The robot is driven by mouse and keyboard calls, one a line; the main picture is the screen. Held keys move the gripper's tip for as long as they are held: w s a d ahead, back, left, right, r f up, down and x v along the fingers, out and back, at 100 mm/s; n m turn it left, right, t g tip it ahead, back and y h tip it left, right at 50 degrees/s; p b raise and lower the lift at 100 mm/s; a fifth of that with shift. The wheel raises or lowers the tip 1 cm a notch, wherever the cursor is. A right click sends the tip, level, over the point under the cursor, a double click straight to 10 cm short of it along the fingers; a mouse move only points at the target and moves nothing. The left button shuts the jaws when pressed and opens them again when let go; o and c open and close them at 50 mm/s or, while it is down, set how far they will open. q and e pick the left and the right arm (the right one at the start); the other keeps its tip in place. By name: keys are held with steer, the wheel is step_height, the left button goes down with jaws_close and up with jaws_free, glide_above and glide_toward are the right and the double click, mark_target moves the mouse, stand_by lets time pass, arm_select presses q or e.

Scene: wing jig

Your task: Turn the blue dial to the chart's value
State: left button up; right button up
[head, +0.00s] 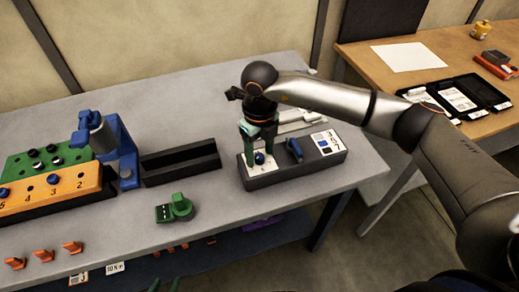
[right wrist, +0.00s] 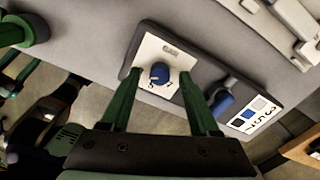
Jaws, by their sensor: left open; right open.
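The blue dial (head: 259,158) sits on a white scale plate (head: 252,170) at the left end of a dark box (head: 300,171). In the right wrist view the dial (right wrist: 160,73) shows a pale pointer mark and the digits 5 and 7 beside it. My right gripper (head: 258,150) is open, pointing down, one finger on either side of the dial; contact is unclear. The chart (head: 326,142), with coloured squares and digits, lies on the box's right end; it also shows in the right wrist view (right wrist: 255,112). My left gripper (head: 165,285) is open at the bottom edge, mostly cut off.
A blue lever (head: 294,150) stands on the box between dial and chart. A black open tray (head: 180,163), a green knobbed part (head: 178,208), an orange numbered block (head: 55,190) and a blue stand (head: 122,153) are to the left.

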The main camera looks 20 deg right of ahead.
steer(key=shift+f, duration=0.2)
jaws_close()
stand_by(0.4)
